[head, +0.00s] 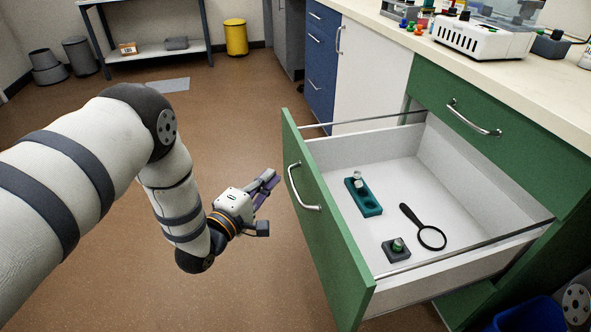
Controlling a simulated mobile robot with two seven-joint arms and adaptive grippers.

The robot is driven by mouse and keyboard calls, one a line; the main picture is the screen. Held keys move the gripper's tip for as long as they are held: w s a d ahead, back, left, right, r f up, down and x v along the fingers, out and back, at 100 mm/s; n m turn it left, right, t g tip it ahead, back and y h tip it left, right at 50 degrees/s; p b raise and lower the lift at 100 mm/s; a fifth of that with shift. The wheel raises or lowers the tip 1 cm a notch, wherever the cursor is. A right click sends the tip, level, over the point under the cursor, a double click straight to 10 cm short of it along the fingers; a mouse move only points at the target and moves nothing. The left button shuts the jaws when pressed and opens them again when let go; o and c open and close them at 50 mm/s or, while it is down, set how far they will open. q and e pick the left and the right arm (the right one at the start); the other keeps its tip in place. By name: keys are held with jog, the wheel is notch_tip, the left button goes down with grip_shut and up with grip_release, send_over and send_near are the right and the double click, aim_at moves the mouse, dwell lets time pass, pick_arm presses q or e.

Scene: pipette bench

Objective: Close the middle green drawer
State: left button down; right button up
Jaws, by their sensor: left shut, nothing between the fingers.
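The middle green drawer (332,234) is pulled well out of the bench, its front facing left with a curved metal handle (303,188). Inside its white tray lie a teal block with two wells (366,206), one holding a small vial, a black magnifying glass (424,228) and a small dark block with a green-topped piece (396,250). My left gripper (272,184) is shut and empty, just left of the drawer front, its fingers pointing toward the handle. A gap seems to lie between them. My right gripper is out of view.
A closed green drawer (467,114) sits above the open one, under the pale countertop (550,85). Blue drawers (321,60) and a white door stand further back. A yellow bin (236,38) is far off. A blue bin (530,315) is at lower right. The brown floor at left is mostly clear.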

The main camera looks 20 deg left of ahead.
aim_at(303, 156)
pick_arm(q)
jog(key=w+d, duration=0.1)
jog(key=w, duration=0.1)
jog(key=w+d, duration=0.3)
jog(key=shift+w, duration=0.3)
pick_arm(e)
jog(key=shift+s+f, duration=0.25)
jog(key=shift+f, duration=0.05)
pick_arm(q)
jog(key=shift+d, duration=0.1)
